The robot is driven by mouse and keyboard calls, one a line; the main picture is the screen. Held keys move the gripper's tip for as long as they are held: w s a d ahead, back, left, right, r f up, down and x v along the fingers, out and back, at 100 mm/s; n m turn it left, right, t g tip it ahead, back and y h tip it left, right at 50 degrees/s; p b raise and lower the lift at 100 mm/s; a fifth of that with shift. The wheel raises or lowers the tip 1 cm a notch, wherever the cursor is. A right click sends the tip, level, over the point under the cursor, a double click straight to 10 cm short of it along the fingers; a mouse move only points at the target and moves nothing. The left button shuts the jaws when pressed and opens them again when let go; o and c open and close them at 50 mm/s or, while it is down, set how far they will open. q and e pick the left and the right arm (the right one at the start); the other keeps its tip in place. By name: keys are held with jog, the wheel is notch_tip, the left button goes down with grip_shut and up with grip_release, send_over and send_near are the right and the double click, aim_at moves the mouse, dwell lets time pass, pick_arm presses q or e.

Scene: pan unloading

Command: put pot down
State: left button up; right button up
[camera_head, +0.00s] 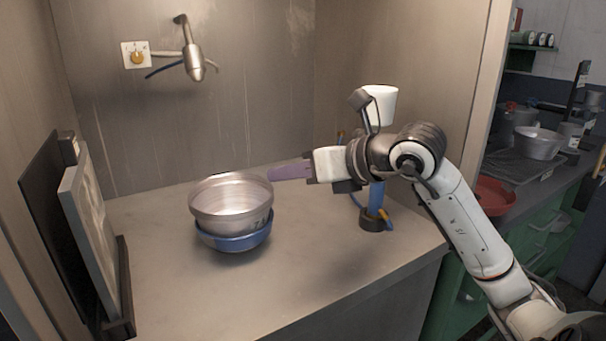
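A silvery metal pot (231,203) with a wide rim is at the left middle of the counter (320,275). It is upright, with its opening facing up. A blue bowl-shaped piece (235,241) is directly under it; I cannot tell whether the pot rests in it. My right gripper (272,174) reaches in from the right, its purple fingers pointing left at the pot's right rim. The fingers overlap side-on, so their gap is hidden. I cannot tell whether they touch the rim. My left gripper is out of view.
Dark and pale boards (88,235) lean at the counter's left end. A tap (193,62) is on the back wall. The counter front is clear.

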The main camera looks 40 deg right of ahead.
jog(key=v, duration=0.3)
jog(key=shift+s+r, duration=0.1)
jog(key=shift+s, duration=0.15)
dwell(0.4)
